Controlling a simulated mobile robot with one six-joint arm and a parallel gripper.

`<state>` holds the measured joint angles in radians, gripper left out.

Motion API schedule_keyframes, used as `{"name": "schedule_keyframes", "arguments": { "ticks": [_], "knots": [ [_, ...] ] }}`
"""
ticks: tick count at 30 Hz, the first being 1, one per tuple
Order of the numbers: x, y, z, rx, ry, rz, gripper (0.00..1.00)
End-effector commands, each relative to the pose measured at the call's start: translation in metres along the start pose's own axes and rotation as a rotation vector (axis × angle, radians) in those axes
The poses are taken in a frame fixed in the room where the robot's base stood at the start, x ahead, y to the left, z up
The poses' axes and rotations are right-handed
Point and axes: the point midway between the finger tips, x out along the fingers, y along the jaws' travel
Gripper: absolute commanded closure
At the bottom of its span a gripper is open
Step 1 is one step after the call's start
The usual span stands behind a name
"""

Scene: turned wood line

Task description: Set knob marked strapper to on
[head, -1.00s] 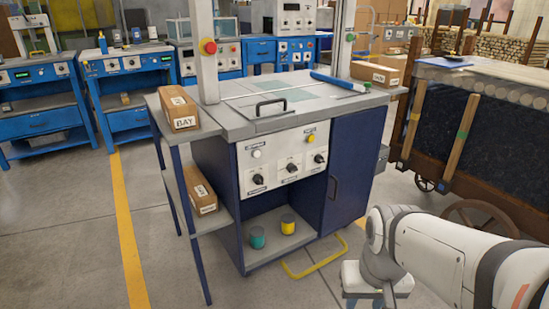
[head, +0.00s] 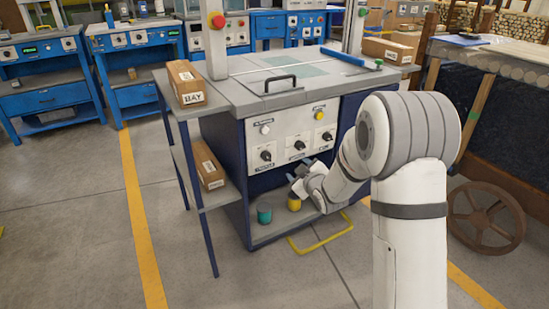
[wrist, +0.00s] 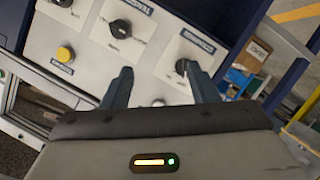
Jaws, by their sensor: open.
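The control panel (head: 290,140) on the blue cabinet has a row of three black knobs: left (head: 266,155), middle (head: 299,145) and right (head: 327,137). The labels are too blurred for me to tell surely which reads strapper. My gripper (head: 296,182) is open and empty, low in front of the panel. In the wrist view the panel appears turned over. The left knob (wrist: 182,66) is near the right fingertip, the middle knob (wrist: 122,28) is farther up, and the right knob (wrist: 63,3) is cut by the top edge. My gripper (wrist: 158,74) touches no knob visibly.
A white button (head: 265,129) and a yellow button (head: 319,115) sit above the knobs. A teal can (head: 264,213) and a yellow can (head: 294,203) stand on the shelf below. A side shelf with boxes (head: 186,82) is at the left. A cart (head: 490,110) stands right.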

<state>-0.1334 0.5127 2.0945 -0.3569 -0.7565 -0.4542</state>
Motion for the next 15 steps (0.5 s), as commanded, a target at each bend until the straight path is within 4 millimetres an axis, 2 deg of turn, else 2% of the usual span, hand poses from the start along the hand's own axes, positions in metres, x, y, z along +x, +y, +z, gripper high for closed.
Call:
{"name": "schedule_keyframes", "arguments": {
  "ticks": [1,3,9,15],
  "knots": [
    [0.015,-0.011,-0.002,-0.032,0.072,-0.002,0.46],
    [0.027,-0.021,-0.008,-0.071,0.168,0.006,0.46],
    [0.041,-0.040,-0.017,-0.127,0.335,0.028,0.46],
    [0.057,-0.044,-0.025,-0.138,0.370,0.035,0.46]
  ]
}}
